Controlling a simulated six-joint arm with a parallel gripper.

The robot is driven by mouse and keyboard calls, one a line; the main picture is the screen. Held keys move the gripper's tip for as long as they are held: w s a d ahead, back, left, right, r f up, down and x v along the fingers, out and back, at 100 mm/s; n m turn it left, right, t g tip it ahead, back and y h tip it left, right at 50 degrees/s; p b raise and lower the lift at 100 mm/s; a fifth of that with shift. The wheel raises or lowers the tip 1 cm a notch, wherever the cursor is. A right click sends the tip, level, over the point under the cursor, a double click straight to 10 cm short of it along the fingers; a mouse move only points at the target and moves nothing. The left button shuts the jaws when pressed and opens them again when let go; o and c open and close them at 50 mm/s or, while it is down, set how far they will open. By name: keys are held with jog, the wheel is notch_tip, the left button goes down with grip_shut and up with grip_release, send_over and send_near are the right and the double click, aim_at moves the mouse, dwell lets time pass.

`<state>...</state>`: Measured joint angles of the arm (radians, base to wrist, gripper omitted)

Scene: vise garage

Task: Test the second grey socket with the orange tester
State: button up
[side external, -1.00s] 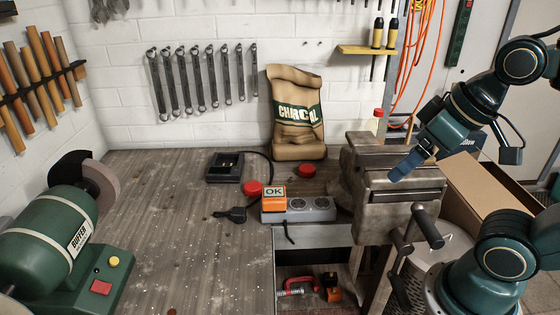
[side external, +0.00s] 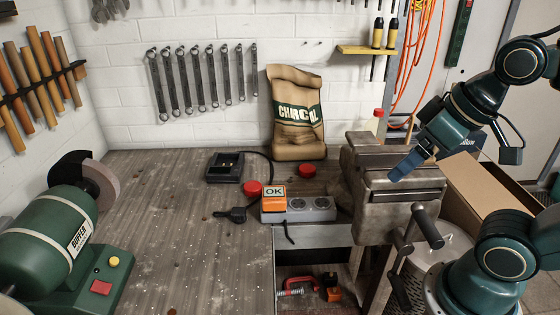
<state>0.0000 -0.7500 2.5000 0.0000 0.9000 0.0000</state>
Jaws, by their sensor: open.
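The orange tester (side external: 273,201) with a white OK label stands at the left end of the grey socket strip (side external: 311,214), near the bench's front edge. Two round grey sockets show to the right of the tester, a nearer one (side external: 298,203) and one farther right (side external: 321,203). The tester covers that left end of the strip. My gripper (side external: 395,176) is at the right, above the vise, well apart from the tester. Its jaws are open and nothing shows between them.
The vise (side external: 385,190) stands just right of the strip. Red caps (side external: 307,169), a black charger (side external: 225,167), a black plug (side external: 236,214) and a charcoal bag (side external: 297,115) are around the strip. A green buffer (side external: 60,240) is at left. The bench's left middle (side external: 160,210) is clear.

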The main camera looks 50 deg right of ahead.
jog(key=shift+o, duration=0.4)
jog(key=shift+w+r, duration=0.1)
jog(key=shift+w, duration=0.05)
jog(key=n+g, duration=0.5)
jog(key=n, duration=0.4)
send_over(274, 192)
jog(key=f, duration=1)
jog(key=shift+s, duration=0.4)
jog(key=shift+w+f+g, duration=0.3)
jog(key=shift+w+f, duration=0.1)
jog(key=shift+f, duration=0.1)
jog(key=shift+f, duration=0.1)
jog(key=shift+f, duration=4.4)
